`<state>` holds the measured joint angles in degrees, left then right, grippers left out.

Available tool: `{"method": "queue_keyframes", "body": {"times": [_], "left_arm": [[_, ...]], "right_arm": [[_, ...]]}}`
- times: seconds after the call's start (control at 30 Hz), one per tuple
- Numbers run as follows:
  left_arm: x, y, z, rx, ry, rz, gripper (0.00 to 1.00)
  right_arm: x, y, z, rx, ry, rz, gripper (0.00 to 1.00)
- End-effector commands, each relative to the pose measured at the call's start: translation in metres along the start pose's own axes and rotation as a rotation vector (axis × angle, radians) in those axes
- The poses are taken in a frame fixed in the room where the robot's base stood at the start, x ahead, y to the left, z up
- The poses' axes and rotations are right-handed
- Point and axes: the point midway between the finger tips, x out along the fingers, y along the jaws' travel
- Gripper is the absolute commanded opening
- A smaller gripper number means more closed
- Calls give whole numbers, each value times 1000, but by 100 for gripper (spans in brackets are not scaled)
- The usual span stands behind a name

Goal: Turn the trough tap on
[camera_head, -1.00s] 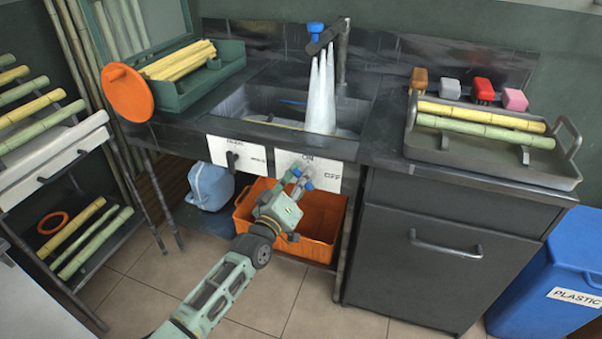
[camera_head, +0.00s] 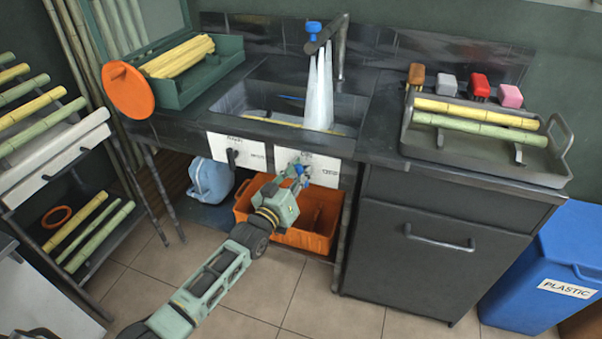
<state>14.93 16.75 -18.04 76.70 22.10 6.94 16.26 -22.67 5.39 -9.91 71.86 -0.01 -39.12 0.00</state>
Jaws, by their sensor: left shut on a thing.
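The trough (camera_head: 232,104) is a dark sink set in the counter. A dark tap (camera_head: 341,48) with a blue knob (camera_head: 313,27) stands behind it, and white water streams (camera_head: 319,92) fall from it into the basin. On the trough's front is a white panel (camera_head: 322,172) with small lettering and a blue-ended handle. My left gripper (camera_head: 299,172) is at this panel, shut on the blue handle, most of which its fingers hide. A second white panel (camera_head: 238,152) with a black handle is to its left. My right gripper is not in view.
An orange crate (camera_head: 318,240) and a light-blue jug (camera_head: 210,181) sit under the trough. A dark cabinet (camera_head: 440,215) stands to the right with a tray (camera_head: 485,165) of cane on top. A blue bin (camera_head: 553,262) is far right.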

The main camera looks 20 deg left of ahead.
Motion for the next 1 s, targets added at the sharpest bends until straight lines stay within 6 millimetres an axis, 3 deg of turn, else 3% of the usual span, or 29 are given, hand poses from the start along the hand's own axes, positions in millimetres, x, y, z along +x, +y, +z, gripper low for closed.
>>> {"method": "queue_keyframes", "body": {"times": [0.2, 0.23, 0.43, 0.77, 1.0], "left_arm": [[-1, 0, 3, 0, -5, -1, 0], [-1, 0, 3, -1, -5, -1, 17], [-1, 0, 2, -1, -3, 0, 34], [-1, 0, 1, -2, -1, 0, 35], [-29, 0, 2, -1, -3, -1, 35]], "right_arm": [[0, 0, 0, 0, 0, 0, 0], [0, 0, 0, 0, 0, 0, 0], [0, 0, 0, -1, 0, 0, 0], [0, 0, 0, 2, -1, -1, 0], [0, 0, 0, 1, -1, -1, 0]]}}
